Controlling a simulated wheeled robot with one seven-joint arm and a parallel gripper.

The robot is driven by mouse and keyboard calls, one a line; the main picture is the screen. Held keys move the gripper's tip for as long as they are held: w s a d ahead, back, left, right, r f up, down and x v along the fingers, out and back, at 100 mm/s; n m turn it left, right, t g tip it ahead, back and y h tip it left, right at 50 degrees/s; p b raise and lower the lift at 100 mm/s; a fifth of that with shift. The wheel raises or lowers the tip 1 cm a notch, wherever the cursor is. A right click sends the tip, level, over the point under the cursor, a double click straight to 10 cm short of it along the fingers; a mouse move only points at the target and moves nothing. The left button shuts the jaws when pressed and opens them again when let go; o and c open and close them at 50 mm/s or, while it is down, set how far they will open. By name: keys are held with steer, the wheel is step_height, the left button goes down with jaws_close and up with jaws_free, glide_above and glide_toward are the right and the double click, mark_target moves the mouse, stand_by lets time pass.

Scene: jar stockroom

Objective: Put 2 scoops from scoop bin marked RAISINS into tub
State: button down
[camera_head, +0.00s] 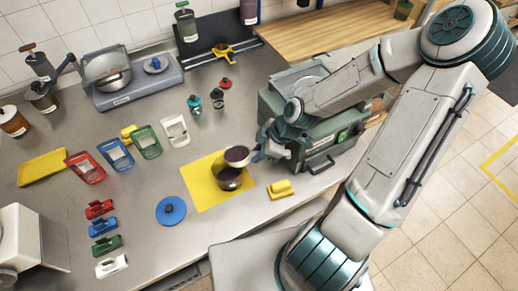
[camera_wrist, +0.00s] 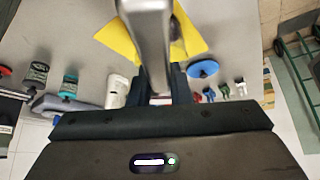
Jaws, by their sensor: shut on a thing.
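My gripper (camera_head: 260,153) is shut on the handle of a scoop, over the right part of a yellow mat (camera_head: 205,190). The scoop (camera_head: 237,155) has a pale rim and shows a dark brown fill. In the wrist view the grey scoop (camera_wrist: 150,35) runs up from my gripper (camera_wrist: 160,88) and hides much of what lies below. A round metal tub (camera_head: 228,180) stands on the mat, just below the scoop in the head view; its inside looks dark. I cannot read a RAISINS mark on any bin.
A blue round lid (camera_head: 171,211) lies left of the mat, and a yellow block (camera_head: 281,189) lies to its right. A green machine (camera_head: 318,125) stands close behind my gripper. Coloured frames (camera_head: 115,154) and clips (camera_head: 103,226) lie at left. A scale (camera_head: 130,85) stands by the wall.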

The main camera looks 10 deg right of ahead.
mark_target(247, 150)
steer(key=shift+w+a+f+g+h, duration=0.1)
steer(key=shift+a+g+h, duration=0.1)
steer(key=shift+h, duration=0.55)
steer(key=shift+w+a+f+g+h, duration=0.1)
steer(key=shift+a+g+h, duration=0.1)
steer(key=shift+h, duration=0.55)
steer(key=shift+r, duration=0.1)
